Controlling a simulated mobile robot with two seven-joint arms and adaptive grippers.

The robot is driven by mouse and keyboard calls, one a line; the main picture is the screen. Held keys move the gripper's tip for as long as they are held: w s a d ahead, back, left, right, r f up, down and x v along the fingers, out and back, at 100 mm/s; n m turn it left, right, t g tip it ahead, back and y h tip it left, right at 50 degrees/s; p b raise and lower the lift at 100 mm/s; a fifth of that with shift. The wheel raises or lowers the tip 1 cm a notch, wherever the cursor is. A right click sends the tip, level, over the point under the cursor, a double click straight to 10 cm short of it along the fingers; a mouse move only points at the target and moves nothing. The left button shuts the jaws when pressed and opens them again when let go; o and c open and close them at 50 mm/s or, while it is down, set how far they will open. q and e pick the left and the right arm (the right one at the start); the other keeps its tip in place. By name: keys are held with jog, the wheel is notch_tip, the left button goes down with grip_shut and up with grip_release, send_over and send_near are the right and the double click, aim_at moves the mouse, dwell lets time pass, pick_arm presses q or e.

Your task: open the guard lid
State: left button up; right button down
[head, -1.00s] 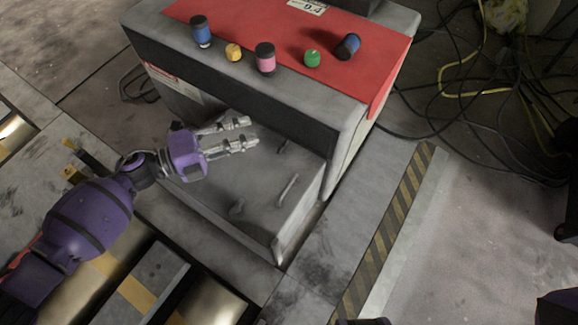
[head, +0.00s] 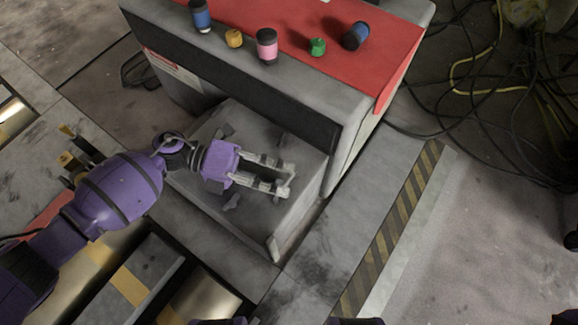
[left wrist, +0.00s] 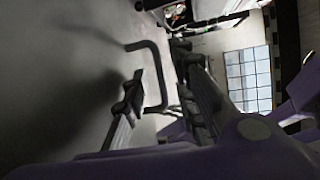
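The guard lid (head: 262,222) is a grey metal panel low on the front of the grey cabinet, and it looks shut. My left gripper (head: 287,179) is over the lid with its two fingers open and pointing right. In the left wrist view the handle (left wrist: 158,75) is a dark bent bar on the grey surface. It shows between the open fingers (left wrist: 165,100) there; I cannot tell whether they touch it. My right gripper is not in view.
Cables (head: 500,100) lie on the floor at right.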

pick_arm(q)
jog(key=shift+d, duration=0.25)
jog(key=shift+c, duration=0.3)
grip_shut()
